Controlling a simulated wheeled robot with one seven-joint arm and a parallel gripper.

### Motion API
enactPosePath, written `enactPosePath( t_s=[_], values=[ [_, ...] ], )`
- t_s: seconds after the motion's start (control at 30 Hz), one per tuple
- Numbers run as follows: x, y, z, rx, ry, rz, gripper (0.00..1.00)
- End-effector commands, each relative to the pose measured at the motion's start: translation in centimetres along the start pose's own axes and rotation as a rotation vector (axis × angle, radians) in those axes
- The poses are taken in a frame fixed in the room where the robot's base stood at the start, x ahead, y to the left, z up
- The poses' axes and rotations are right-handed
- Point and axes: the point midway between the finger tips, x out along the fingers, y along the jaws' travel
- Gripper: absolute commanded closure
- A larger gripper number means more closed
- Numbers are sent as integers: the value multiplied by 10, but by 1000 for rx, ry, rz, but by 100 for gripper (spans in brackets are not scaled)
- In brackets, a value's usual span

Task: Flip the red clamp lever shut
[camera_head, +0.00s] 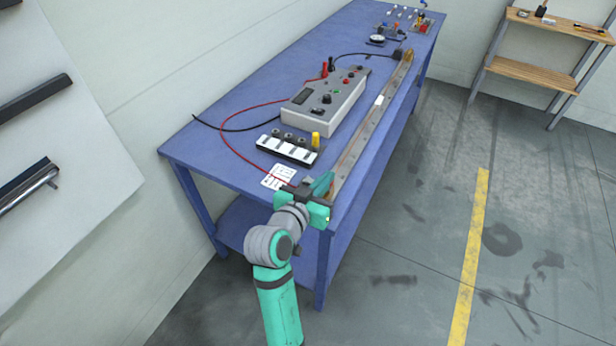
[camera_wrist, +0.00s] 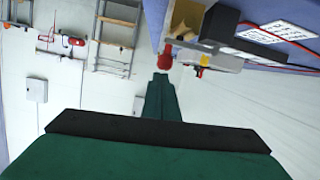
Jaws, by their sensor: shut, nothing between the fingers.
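The red clamp lever (camera_wrist: 165,56) shows in the wrist view, a small red piece just beyond the fingertips. It sits beside a tan block (camera_wrist: 184,19) and a grey bar at the bench edge. My gripper (camera_wrist: 160,78) is shut and empty, its tips very near the lever; I cannot tell whether they touch. In the head view my gripper (camera_head: 322,182) is over the near end of the long metal rail (camera_head: 372,122), and I cannot make out the lever there. How far the lever is open is not clear.
The blue bench (camera_head: 235,92) carries a grey meter box (camera_head: 326,103) with red and black leads, a white block strip (camera_head: 286,150), a yellow-topped piece (camera_head: 315,139) and paper labels (camera_head: 279,176). The floor right of the bench is clear. A wooden shelf (camera_head: 530,74) stands far right.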

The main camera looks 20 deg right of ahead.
Motion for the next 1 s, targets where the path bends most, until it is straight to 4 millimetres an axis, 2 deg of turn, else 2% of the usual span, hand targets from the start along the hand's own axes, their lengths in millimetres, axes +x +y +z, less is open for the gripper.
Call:
enactPosePath(
  t_s=[0.23, 0.77, 0.87, 1.0],
  values=[
    [6, 13, 4, 3, -1, 18, 100],
    [7, 16, 6, 1, -6, 22, 100],
    [6, 16, 1, 3, -5, 22, 100],
    [2, 17, -17, 7, 1, 21, 100]
  ],
)
